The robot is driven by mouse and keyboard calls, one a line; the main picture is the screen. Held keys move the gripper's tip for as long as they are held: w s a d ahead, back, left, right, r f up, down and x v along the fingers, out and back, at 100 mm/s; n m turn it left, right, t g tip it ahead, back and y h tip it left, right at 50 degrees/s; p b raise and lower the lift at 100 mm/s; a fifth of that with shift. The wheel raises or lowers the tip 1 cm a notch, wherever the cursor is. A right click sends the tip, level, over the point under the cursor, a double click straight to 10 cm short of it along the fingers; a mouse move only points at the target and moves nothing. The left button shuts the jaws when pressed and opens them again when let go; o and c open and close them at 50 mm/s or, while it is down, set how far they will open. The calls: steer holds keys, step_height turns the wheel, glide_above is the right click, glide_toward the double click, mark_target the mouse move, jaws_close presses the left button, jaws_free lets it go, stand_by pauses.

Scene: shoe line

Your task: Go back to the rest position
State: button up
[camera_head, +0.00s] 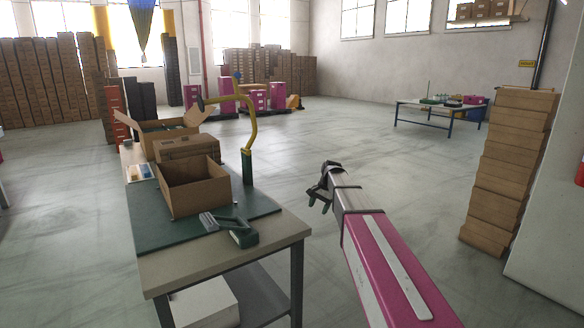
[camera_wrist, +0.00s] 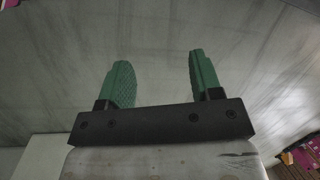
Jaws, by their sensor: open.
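My gripper (camera_head: 319,199) is at the end of my pink and grey arm, in the middle of the head view. It is held out over bare floor, to the right of the workbench and apart from it. In the wrist view my gripper (camera_wrist: 157,82) shows its two green fingers spread apart, with nothing between them.
The workbench (camera_head: 276,240) on the left carries an open cardboard box (camera_head: 192,195), more boxes and a green-grey handheld tool (camera_head: 232,226). A yellow curved post (camera_head: 252,125) rises at its edge. Stacked cartons (camera_head: 508,165) stand at right. Floor between is clear.

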steer(key=s+d+f+n+h, duration=0.1)
steer(key=s+f, duration=0.4)
steer(key=s, duration=0.5)
steer(key=s+d+f+n+h, duration=0.1)
steer(key=s+d+f+n, duration=0.2)
steer(key=s, duration=0.7)
steer(key=s+d+f+n+h, duration=0.1)
steer(key=s+d+f+n, duration=0.1)
steer(key=s+f, duration=0.6)
steer(key=shift+s+d+n, duration=0.4)
steer(key=shift+s+d, duration=0.35)
steer(key=shift+s, duration=0.15)
